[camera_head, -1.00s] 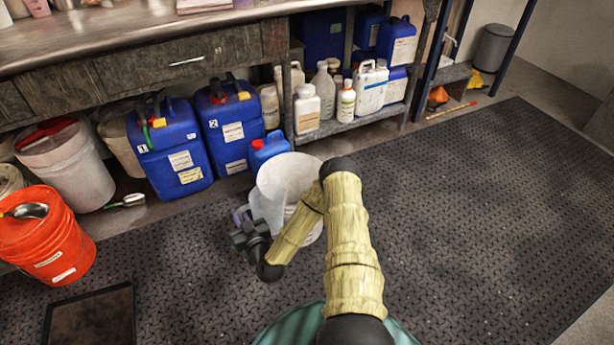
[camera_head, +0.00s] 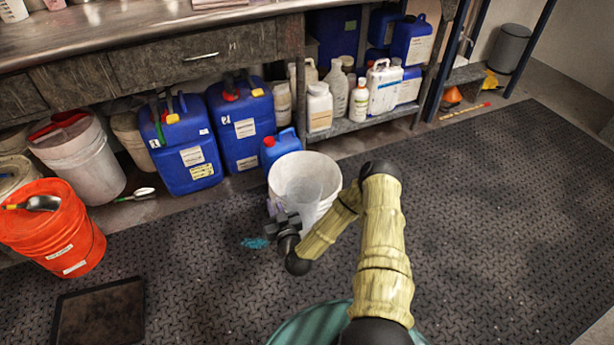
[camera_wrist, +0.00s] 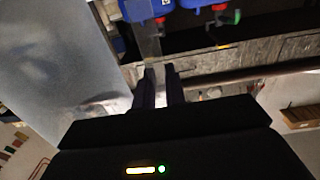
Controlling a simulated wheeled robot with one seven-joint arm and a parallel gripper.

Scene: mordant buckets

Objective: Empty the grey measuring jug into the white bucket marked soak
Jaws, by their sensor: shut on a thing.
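My gripper (camera_head: 283,221) is shut on the grey measuring jug, just left of the white bucket (camera_head: 330,210). The translucent jug (camera_head: 308,184) appears tipped over the bucket's opening; its exact angle and contents cannot be made out. In the wrist view the jug's pale wall (camera_wrist: 55,60) fills the left side, beside the dark purple fingers (camera_wrist: 161,88). The bucket stands upright on the mat; no marking on it is readable, and its inside is partly hidden by the jug. A teal wet patch (camera_head: 255,243) lies on the mat left of the gripper.
A small blue canister (camera_head: 280,148) stands right behind the bucket. Large blue jerrycans (camera_head: 182,145), a pale bucket (camera_head: 80,160) and an orange bucket (camera_head: 52,228) stand to the left. A dark flat tray (camera_head: 98,315) lies front left. The mat (camera_head: 480,220) to the right is clear.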

